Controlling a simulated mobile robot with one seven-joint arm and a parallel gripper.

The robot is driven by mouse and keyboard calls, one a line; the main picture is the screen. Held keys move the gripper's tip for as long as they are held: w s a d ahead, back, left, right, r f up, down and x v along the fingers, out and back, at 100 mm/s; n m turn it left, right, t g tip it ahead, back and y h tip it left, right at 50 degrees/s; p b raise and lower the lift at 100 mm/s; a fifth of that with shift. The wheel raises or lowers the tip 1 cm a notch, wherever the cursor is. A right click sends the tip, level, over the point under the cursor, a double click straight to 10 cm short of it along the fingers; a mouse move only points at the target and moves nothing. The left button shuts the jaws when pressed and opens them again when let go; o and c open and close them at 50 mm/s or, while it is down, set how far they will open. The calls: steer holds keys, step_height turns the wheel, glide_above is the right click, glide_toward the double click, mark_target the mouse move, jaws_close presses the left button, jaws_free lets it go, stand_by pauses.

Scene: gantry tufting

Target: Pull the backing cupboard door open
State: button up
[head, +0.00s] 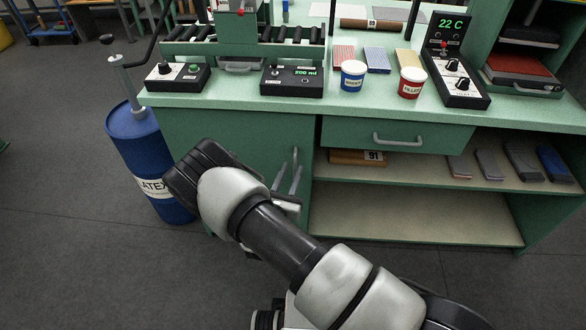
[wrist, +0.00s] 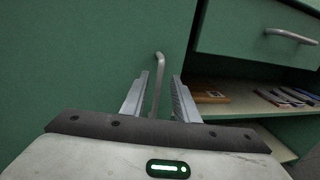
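The cupboard door (head: 232,130) is the plain green panel at the left of the bench front; it looks shut. It fills the left of the wrist view (wrist: 80,60). Its upright grey bar handle (wrist: 158,80) stands near the door's right edge. My gripper (wrist: 160,88) is open, with one finger on each side of the handle. Gaps show between the handle and both fingers, so it is not gripped. In the head view, my gripper (head: 287,180) is at the handle, partly hidden behind my wrist, and the handle's lower part is hard to make out.
A blue latex drum (head: 140,150) stands left of the cupboard. Right of the door are a drawer (head: 350,133) with a bar handle and open shelves (head: 400,215) holding a boxed roll and several flat pieces. The bench top (head: 230,98) carries control boxes and two tubs. Floor in front is clear.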

steer(key=shift+x, duration=1.25)
jaws_close()
steer(key=shift+a, duration=0.1)
